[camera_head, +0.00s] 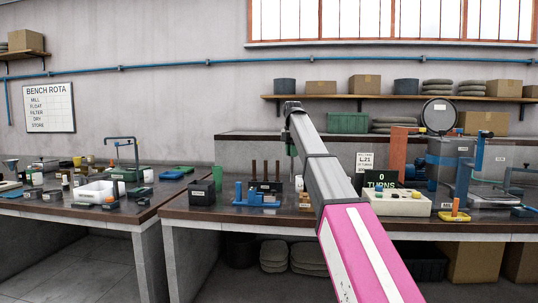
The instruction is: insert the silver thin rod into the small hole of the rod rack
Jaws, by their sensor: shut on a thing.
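My gripper (291,148) hangs below the wrist end of my arm, above the back of the right bench. It is small and partly covered by my grey arm link. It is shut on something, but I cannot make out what. I cannot pick out the silver thin rod. A dark block with several upright brown rods (265,170) stands on the bench, below and left of my gripper. It may be the rod rack, but no small hole can be seen at this size.
A gap separates the benches.

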